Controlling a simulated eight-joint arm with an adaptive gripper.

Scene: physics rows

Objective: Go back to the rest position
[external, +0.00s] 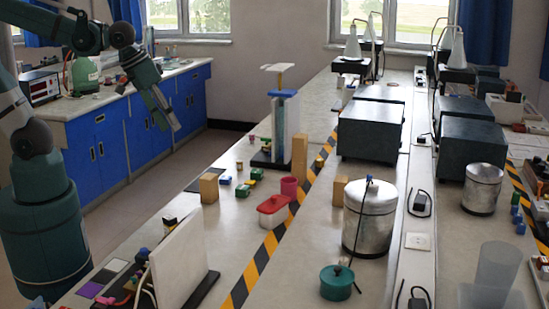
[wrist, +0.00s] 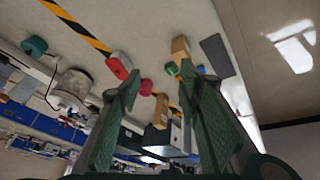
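My gripper (external: 168,118) hangs at the end of my raised arm at the upper left of the external view. It is in the air over the floor gap between the blue cabinets and the long bench, pointing down to the right. In the wrist view my gripper (wrist: 156,74) shows its two green fingers spread apart. It is open, with nothing held between the fingers. The bench things seen between and past the fingers are well beyond them. None of them touches the gripper.
The long bench (external: 222,227) bears a red container (external: 273,211), wooden blocks (external: 209,188), a white upright board (external: 180,262) and a metal canister (external: 369,222). Blue cabinets (external: 105,150) with a green flask (external: 85,75) stand behind my arm. The floor between is clear.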

